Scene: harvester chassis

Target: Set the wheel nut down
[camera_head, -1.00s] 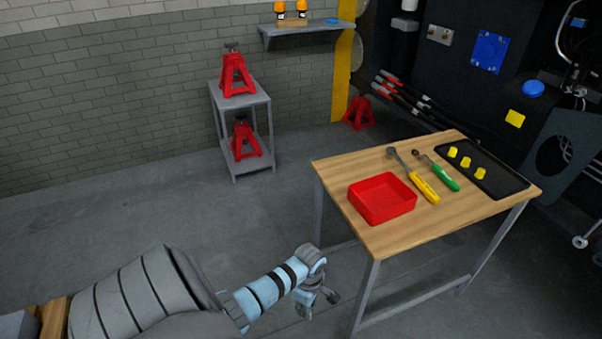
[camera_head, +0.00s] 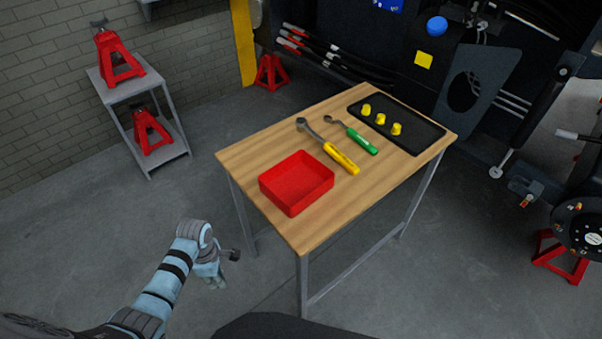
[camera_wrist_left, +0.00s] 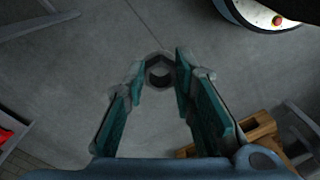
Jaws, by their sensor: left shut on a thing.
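The wheel nut (camera_wrist_left: 160,72), a dark hexagonal ring, sits between the fingertips of my left gripper (camera_wrist_left: 160,78) in the left wrist view, with bare floor behind it. In the head view my left gripper (camera_head: 220,268) hangs in the air left of the wooden table's front legs, below the tabletop and apart from it. The nut cannot be made out clearly there. A red open bin (camera_head: 297,184) stands at the tabletop's near left and looks empty. My right gripper is not in view.
The wooden table (camera_head: 252,155) also bears a yellow-handled ratchet (camera_head: 335,152), a green-handled tool (camera_head: 357,138) and a black tray (camera_head: 425,139) with three yellow caps (camera_head: 381,119). A wheel hub (camera_head: 582,230) is at right, a grey shelf (camera_head: 172,110) with red stands at left.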

